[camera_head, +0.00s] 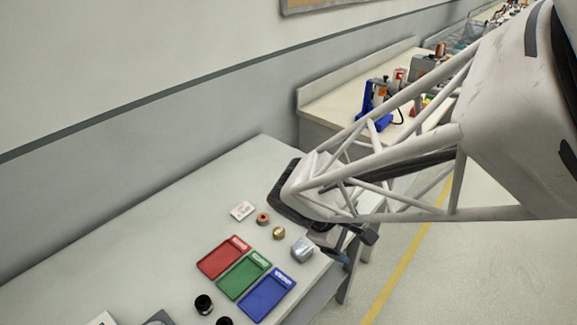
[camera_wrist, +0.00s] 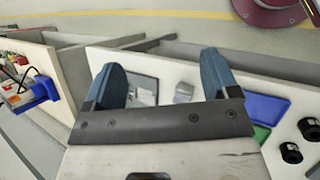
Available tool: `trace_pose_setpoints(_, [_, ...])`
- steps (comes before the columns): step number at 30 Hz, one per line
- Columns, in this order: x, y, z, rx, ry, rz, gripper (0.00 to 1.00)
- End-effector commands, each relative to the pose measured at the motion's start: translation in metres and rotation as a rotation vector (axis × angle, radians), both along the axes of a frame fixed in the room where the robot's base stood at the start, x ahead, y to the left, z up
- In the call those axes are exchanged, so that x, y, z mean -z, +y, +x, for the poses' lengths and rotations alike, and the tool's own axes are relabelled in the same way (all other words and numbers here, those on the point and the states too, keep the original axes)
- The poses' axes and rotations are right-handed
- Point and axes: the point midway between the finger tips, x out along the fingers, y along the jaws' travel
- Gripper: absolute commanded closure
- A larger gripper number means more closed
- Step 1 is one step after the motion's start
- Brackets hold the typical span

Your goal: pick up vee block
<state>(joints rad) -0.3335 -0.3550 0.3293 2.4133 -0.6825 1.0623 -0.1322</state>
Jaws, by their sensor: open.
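The silver-grey block that I take to be the vee block (camera_head: 302,249) sits on the table near its right edge, beside the blue tray. In the wrist view a small grey block, apparently the same vee block (camera_wrist: 183,92), shows between the fingers, nearer the right one. I cannot make out its groove. My gripper (camera_head: 345,247) is just right of the block in the head view, partly hidden by its own wrist. In the wrist view its blue fingers (camera_wrist: 160,75) are spread wide and apart from the block, with nothing held.
Red (camera_head: 223,257), green (camera_head: 243,274) and blue (camera_head: 267,294) trays lie left of the block. An orange-topped part (camera_head: 263,219), a brass-coloured part (camera_head: 278,233) and a white card (camera_head: 242,210) lie behind. A black cylinder (camera_head: 204,304) stands in front. A grey plate (camera_wrist: 143,88) lies beside the block.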

Motion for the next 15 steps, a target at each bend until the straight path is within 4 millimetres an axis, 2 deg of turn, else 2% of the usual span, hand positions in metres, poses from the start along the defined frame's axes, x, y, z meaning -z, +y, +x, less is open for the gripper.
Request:
trace_pose_setpoints(1, [0.01, 0.006, 0.005, -0.059, 0.031, -0.042, 0.19])
trace_pose_setpoints(8, [0.046, 0.032, 0.027, -0.338, 0.14, -0.241, 0.19])
trace_pose_setpoints(15, [0.087, 0.068, 0.047, -0.637, 0.24, -0.448, 0.19])
